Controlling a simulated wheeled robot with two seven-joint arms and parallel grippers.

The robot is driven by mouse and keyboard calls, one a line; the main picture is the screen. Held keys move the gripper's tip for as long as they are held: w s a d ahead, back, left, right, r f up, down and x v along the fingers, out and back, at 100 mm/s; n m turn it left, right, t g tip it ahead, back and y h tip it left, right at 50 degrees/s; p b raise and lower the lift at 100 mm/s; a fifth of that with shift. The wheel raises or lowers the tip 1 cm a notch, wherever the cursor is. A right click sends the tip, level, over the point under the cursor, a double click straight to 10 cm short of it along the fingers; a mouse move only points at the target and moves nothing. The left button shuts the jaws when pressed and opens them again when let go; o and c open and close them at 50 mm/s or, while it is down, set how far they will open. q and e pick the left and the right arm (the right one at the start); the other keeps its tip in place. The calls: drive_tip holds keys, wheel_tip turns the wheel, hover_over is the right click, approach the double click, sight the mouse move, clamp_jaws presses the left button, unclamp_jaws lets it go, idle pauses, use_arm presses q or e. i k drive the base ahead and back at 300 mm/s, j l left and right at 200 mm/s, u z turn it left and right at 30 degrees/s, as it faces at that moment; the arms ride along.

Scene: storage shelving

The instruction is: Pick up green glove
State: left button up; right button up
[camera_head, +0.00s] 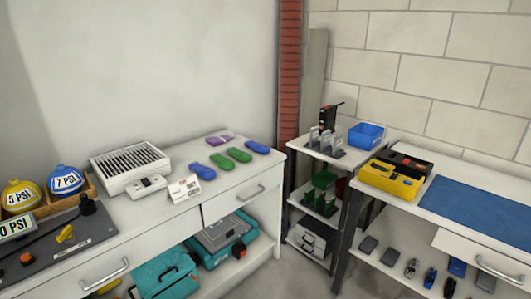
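Two green glove-like items lie flat on the white counter: one green glove (239,155) and, just left and nearer, another green glove (222,162). They look very close together, and I cannot tell whether they touch. A blue one (257,147) lies to their right and another blue one (202,171) to their left. A purple item (219,139) lies behind them near the wall. The items are small, so finger details do not show. Neither of my grippers is in view.
A small sign (184,188) and a white slatted device (131,167) stand left of the gloves on the white counter (236,182). A shelf cart (329,156) is to the right. A workbench with a yellow toolbox (390,180) is farther right. Some floor shows between.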

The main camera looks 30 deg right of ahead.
sight(243, 157)
drive_tip(key=i+l, duration=0.1)
drive_tip(key=l, duration=0.3)
drive_tip(key=i+l, duration=0.15)
drive_tip(key=l, duration=0.3)
drive_tip(key=i+l, duration=0.1)
drive_tip(key=l, duration=0.3)
drive_tip(key=i+l, duration=0.15)
drive_tip(key=l, duration=0.3)
